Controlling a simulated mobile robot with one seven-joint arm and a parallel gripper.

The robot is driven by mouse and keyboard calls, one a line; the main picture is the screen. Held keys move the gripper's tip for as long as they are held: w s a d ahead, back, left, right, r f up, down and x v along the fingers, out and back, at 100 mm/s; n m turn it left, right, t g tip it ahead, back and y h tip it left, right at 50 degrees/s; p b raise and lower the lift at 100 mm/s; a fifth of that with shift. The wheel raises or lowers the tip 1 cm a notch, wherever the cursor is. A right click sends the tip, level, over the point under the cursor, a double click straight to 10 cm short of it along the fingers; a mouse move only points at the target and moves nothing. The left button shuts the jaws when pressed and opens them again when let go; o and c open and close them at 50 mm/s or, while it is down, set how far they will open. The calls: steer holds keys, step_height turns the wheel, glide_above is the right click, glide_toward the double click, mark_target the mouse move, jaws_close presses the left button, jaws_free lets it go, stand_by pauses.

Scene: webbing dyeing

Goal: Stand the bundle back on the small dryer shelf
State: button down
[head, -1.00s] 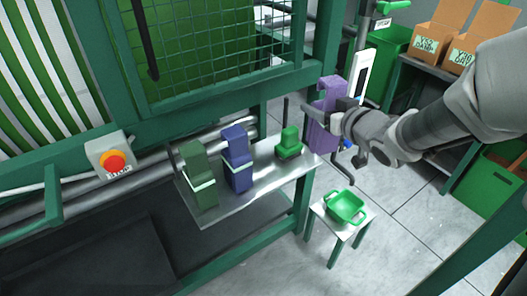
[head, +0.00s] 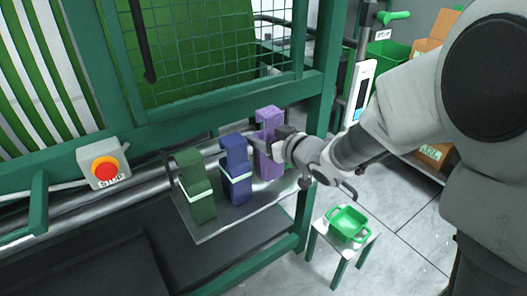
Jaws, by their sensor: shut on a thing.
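The purple bundle (head: 267,165) is upright in the head view, over or on the right part of the small dryer shelf (head: 235,222). I cannot tell whether its base touches the shelf. My gripper (head: 268,144) is shut on the bundle's upper part, reaching in from the right. A blue bundle (head: 236,171) with a white band stands on the shelf just left of the purple one. A dark green bundle (head: 195,187) with a white band stands at the shelf's left end.
A green basket (head: 347,224) sits on a small stool right of the shelf. A mesh guard (head: 208,50) rises behind the shelf. The small green object at the shelf's right is out of sight.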

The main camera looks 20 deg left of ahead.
steer(key=shift+a+f, duration=0.2)
steer(key=shift+f, duration=0.3)
steer(key=shift+f+b, duration=0.6)
steer(key=shift+f, duration=0.9)
steer(key=shift+f, duration=0.25)
steer(key=shift+c, duration=0.6)
jaws_free()
